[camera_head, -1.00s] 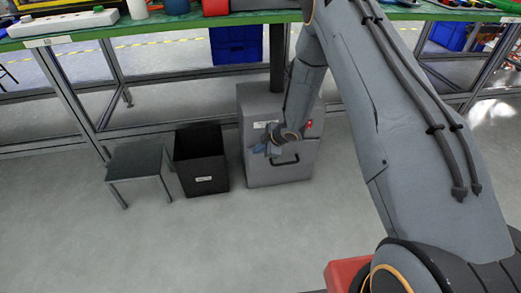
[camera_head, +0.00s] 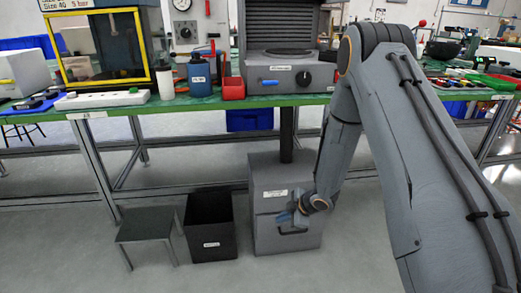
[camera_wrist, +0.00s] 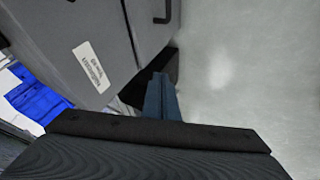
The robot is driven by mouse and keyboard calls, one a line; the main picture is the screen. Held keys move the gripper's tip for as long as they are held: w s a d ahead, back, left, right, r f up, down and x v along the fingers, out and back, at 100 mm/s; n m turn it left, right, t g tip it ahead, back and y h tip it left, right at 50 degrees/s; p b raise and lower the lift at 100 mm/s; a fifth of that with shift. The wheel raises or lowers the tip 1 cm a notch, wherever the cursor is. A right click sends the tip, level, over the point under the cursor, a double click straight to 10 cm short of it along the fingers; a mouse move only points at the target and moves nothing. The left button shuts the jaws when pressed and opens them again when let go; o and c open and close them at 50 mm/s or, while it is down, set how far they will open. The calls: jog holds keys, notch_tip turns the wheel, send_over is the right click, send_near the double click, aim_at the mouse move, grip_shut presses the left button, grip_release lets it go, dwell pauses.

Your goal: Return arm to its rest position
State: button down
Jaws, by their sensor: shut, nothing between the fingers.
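My arm reaches down from the right in the head view. My gripper (camera_head: 291,217) is in front of the grey cabinet (camera_head: 268,176) under the bench, near its dark handle (camera_head: 292,230). I cannot tell whether it touches the cabinet. In the wrist view the blue-grey fingers (camera_wrist: 162,98) are shut together with nothing between them. The cabinet (camera_wrist: 60,28) fills the upper left there, with its white label (camera_wrist: 91,67) tilted.
A black open bin (camera_head: 210,226) and a small dark stool (camera_head: 146,226) stand left of the cabinet. The floor in front is clear.

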jog(key=s+a+r+m+h, duration=0.1)
jog(key=s+r+m+h, duration=0.2)
jog(key=r, duration=0.7)
jog(key=s+a+r+m+h, duration=0.2)
jog(key=s+r+m, duration=0.3)
jog(key=r, duration=0.5)
jog(key=s+a+r+m+g, duration=0.15)
jog(key=s+r, duration=0.25)
jog(key=s, duration=0.5)
jog(key=s+a+r+m+g, duration=0.1)
jog(key=s+r+m+g, duration=0.15)
jog(key=s, duration=0.75)
jog(key=s+a+r+m+g, duration=0.15)
jog(key=s+r, duration=0.25)
jog(key=s, duration=0.5)
jog(key=d+r+m+p, duration=0.4)
jog(key=d+r+p, duration=1)
jog(key=r+p, duration=0.4)
jog(key=p, duration=0.5)
jog(key=shift+s+p, duration=0.3)
jog(key=shift+s, duration=0.05)
jog(key=shift+w+a, duration=0.1)
